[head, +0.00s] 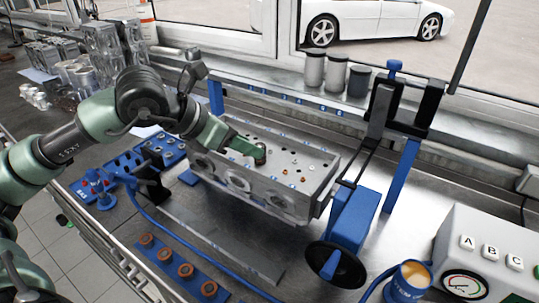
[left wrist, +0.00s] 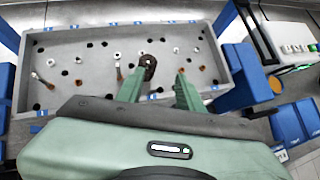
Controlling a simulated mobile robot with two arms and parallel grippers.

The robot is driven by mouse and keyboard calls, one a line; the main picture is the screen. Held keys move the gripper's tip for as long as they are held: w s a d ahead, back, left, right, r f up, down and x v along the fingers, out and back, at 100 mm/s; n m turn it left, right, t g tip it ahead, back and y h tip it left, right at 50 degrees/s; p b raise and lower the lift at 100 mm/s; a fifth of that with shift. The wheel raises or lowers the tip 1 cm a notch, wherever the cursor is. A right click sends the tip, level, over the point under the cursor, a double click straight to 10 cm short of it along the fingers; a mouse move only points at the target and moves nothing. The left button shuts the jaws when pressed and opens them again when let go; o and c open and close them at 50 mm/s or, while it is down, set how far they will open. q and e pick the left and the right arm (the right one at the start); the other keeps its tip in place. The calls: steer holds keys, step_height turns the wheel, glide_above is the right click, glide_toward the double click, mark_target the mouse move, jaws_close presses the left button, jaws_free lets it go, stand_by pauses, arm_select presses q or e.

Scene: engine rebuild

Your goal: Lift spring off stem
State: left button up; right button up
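The spring looks like a dark, round coil or cap (head: 260,153) standing on top of the grey cylinder head (head: 285,180). It also shows in the left wrist view (left wrist: 149,63), close to the tip of the left-hand finger. The stem inside it is hidden or too small to make out. My left gripper (head: 250,147) is low over the head's top face, right beside the spring. In the left wrist view its two green fingers (left wrist: 160,76) are apart, with a gap between them. I cannot tell whether a finger touches the spring. My right gripper is not in view.
A blue and black clamp fixture (head: 352,215) stands at the head's right end. A blue strip with several copper-coloured rings (head: 165,254) lies in front. A blue cup (head: 408,283) and a grey box with buttons (head: 490,250) are at right. Blue trays (head: 125,163) sit at left.

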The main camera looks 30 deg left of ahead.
arm_select(q)
steer(key=shift+w+a+f+y, duration=0.15)
steer(key=shift+a+y, duration=0.25)
steer(key=shift+a, duration=0.4)
steer(key=shift+w+f, duration=0.15)
steer(key=shift+w, duration=0.1)
steer(key=p+x, duration=0.3)
steer(key=x, duration=0.3)
steer(key=shift+w+d+p, duration=0.15)
steer(key=shift+w+p, duration=0.05)
steer(key=shift+p, duration=0.1)
steer(key=shift+w+f, duration=0.1)
steer(key=shift+f, duration=0.05)
jaws_close()
